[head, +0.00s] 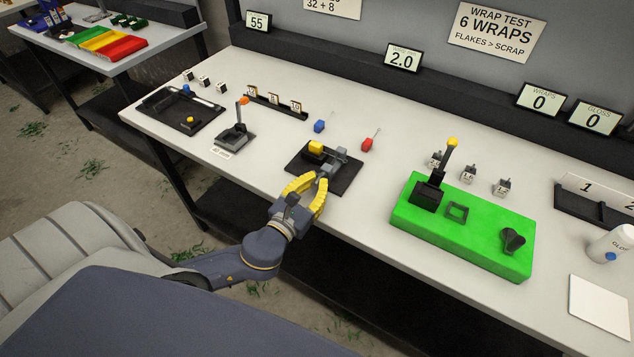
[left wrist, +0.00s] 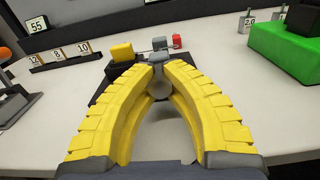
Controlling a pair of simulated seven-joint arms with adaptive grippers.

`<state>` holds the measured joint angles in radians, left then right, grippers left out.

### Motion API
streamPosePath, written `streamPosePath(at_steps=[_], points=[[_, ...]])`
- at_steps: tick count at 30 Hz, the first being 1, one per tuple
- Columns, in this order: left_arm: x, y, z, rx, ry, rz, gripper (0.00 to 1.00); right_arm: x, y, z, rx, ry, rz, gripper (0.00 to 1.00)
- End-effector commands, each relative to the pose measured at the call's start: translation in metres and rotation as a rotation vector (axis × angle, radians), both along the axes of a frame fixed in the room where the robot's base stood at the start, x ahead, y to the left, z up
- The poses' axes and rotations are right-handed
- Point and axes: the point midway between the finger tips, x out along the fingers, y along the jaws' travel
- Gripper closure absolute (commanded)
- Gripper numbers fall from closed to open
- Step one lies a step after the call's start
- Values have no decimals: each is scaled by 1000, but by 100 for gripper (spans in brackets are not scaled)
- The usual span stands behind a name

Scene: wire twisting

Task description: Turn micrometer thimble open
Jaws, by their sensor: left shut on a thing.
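The micrometer (head: 338,162) is a small grey device on a black base plate (head: 345,182), with a yellow block (head: 316,147) at its left. My left gripper (head: 323,178) has yellow ribbed fingers and reaches the near side of the device. In the left wrist view its fingertips (left wrist: 157,62) close around a grey rounded part, the thimble (left wrist: 158,88), which shows between the fingers. The fingertips partly hide the thimble, and its turn angle cannot be read. My right gripper is in neither view.
A green block (head: 470,245) with a black lever and a dark knob stands to the right.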

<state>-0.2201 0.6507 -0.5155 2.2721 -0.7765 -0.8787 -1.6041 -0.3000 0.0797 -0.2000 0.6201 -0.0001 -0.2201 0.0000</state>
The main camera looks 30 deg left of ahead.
Motion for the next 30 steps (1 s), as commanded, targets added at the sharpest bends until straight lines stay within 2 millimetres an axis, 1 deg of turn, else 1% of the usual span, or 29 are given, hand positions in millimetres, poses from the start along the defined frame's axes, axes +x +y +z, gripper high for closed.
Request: streamPosePath(at_steps=[2,5,12,15,18,26,27,30], points=[[0,0,-2,-5,3,0,100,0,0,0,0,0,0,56],[-1,0,-2,-74,7,1,100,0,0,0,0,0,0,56],[-1,-1,-2,-386,16,2,100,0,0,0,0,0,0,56],[-1,-1,-3,-465,19,2,100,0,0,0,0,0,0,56],[-1,-1,-3,-498,20,0,100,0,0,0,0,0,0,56],[-1,-1,-3,-499,21,0,100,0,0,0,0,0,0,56],[-1,-1,-3,-499,21,-1,88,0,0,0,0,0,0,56],[-1,-1,-3,-498,20,0,77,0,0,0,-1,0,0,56]])
